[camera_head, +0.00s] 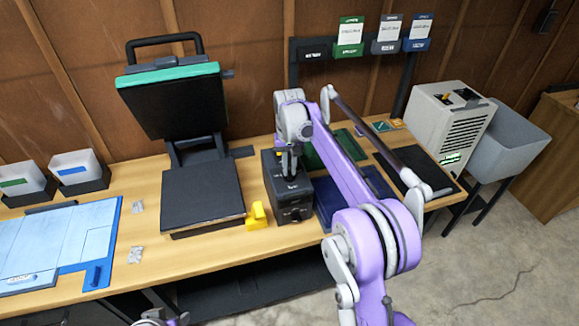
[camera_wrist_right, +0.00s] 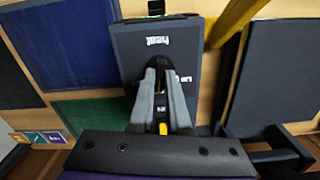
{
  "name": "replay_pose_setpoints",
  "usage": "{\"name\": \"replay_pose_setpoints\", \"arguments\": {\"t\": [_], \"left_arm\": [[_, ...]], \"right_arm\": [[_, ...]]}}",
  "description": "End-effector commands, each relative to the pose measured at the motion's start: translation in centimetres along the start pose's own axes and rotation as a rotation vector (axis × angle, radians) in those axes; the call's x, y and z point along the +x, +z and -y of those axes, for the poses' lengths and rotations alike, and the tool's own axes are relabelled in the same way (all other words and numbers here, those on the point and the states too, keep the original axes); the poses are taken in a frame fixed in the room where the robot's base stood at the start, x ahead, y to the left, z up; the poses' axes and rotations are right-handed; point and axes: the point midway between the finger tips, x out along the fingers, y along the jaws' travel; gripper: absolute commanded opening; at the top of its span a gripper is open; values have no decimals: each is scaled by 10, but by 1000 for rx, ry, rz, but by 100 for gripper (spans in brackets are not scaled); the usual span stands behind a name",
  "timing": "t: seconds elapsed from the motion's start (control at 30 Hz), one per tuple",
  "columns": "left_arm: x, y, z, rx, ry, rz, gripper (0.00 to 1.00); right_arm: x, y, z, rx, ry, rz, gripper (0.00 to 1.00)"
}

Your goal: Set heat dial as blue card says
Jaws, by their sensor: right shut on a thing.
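The black control box (camera_head: 296,197) stands on the bench right of the press. My right gripper (camera_head: 290,173) points down onto its top. In the right wrist view the gripper's fingertips (camera_wrist_right: 160,64) are close together beside the white "heat" label (camera_wrist_right: 157,41). They are shut on what appears to be the heat dial, which the fingers hide, so its setting cannot be read. A round knob (camera_head: 296,214) shows on the box's front. The blue card (camera_head: 420,33) hangs rightmost on the rack; its writing is too small to read.
The heat press (camera_head: 170,95) stands open left of the box, with a yellow object (camera_head: 257,215) between them. Green (camera_head: 349,36) and grey (camera_head: 389,33) cards hang beside the blue one. Dark blue and green sheets lie right of the box, under my right arm.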

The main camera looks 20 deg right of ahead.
Motion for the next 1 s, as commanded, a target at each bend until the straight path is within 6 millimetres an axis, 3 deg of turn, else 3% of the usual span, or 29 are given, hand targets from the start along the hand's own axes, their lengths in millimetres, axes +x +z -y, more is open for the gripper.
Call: {"name": "replay_pose_setpoints", "arguments": {"t": [0.4, 0.9, 0.93, 1.0], "left_arm": [[-2, -3, 0, 0, 0, -3, 50], [-2, -3, 0, 0, 0, -3, 50], [-2, -3, 0, 0, 0, -3, 50], [-2, -3, 0, 0, 0, -3, 50]], "right_arm": [[0, 0, 0, -162, 0, 1, 0], [0, 0, 0, -178, 0, 2, 0], [0, 0, 0, -178, 0, 2, 18], [0, 0, 0, -178, 0, 1, 31]]}}
